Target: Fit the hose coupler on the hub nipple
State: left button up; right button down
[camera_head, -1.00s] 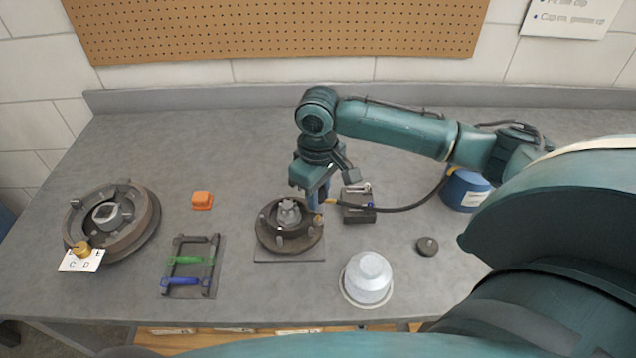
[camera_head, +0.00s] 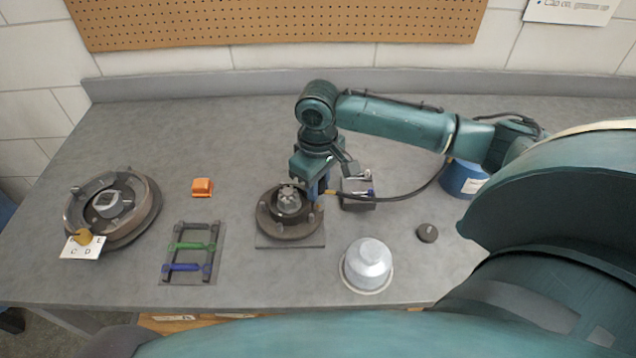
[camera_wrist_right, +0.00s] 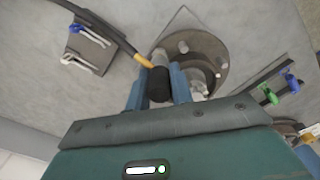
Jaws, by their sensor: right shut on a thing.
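My right gripper (camera_head: 318,190) points down at the right edge of the dark round hub (camera_head: 288,228), which sits on a grey square plate. In the right wrist view its two blue fingers (camera_wrist_right: 158,92) are shut on the black hose coupler (camera_wrist_right: 158,84). An orange hose end (camera_wrist_right: 144,61) joins the coupler and leads to the black hose (camera_wrist_right: 100,19). The hub (camera_wrist_right: 208,46) lies just beyond the fingers there. The nipple and the coupler's mouth are not clearly visible, so I cannot tell whether they touch. My left gripper is out of view.
The hose runs right to a blue container (camera_head: 464,180). A dark block with clips (camera_head: 357,196) stands right of the hub. A silver bowl (camera_head: 367,265), black knob (camera_head: 427,233), clip rack (camera_head: 190,252), orange block (camera_head: 202,187) and drum (camera_head: 140,215) lie around it.

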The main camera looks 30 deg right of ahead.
jog(key=shift+f, duration=0.65)
dwell(1.0)
jog(key=shift+s+a+f, duration=0.1)
jog(key=shift+s+f, duration=0.2)
jog(key=shift+f, duration=0.3)
dwell(0.9)
jog(key=c, duration=1.1)
grip_release()
jog(key=shift+c, duration=0.2)
jog(key=shift+a, duration=0.1)
jog(key=shift+c, duration=1.3)
jog(key=shift+w+r, duration=0.1)
jog(key=shift+r, duration=0.25)
jog(key=o, duration=0.7)
jog(key=shift+w+r, duration=0.15)
jog(key=shift+r, duration=0.45)
jog(key=shift+c, duration=0.2)
jog(key=shift+d+r, duration=0.2)
jog(key=shift+r, duration=2.55)
jog(key=shift+f, duration=0.1)
